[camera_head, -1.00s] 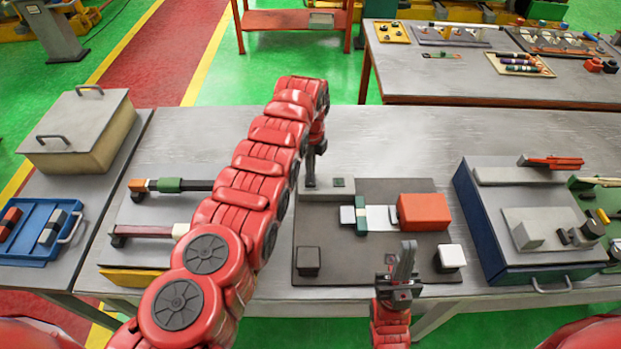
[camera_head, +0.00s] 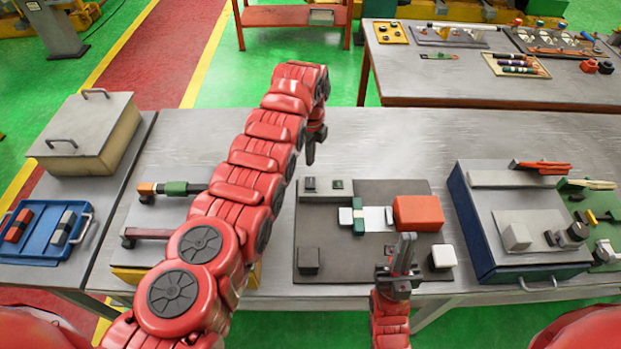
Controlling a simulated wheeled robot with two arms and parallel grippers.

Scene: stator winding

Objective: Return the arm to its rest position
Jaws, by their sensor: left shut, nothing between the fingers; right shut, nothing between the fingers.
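My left arm comes in from the lower left and arches over the table. My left gripper (camera_head: 310,156) points down at its far end, shut and empty, above the back left of the dark mat (camera_head: 325,225). My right gripper (camera_head: 404,254) stands upright at the table's front edge, shut and empty, its tips before the mat's right part. On the mat are an orange block (camera_head: 418,213), a white piece (camera_head: 375,218) with a green band (camera_head: 358,216) and a grey block (camera_head: 313,186) at the back left.
A blue case (camera_head: 520,225) stands to the right. A beige box (camera_head: 85,135) and a blue tray (camera_head: 45,232) lie on the left. Rods on a board (camera_head: 150,215) lie partly behind my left arm. The table's back strip is clear (camera_head: 400,145).

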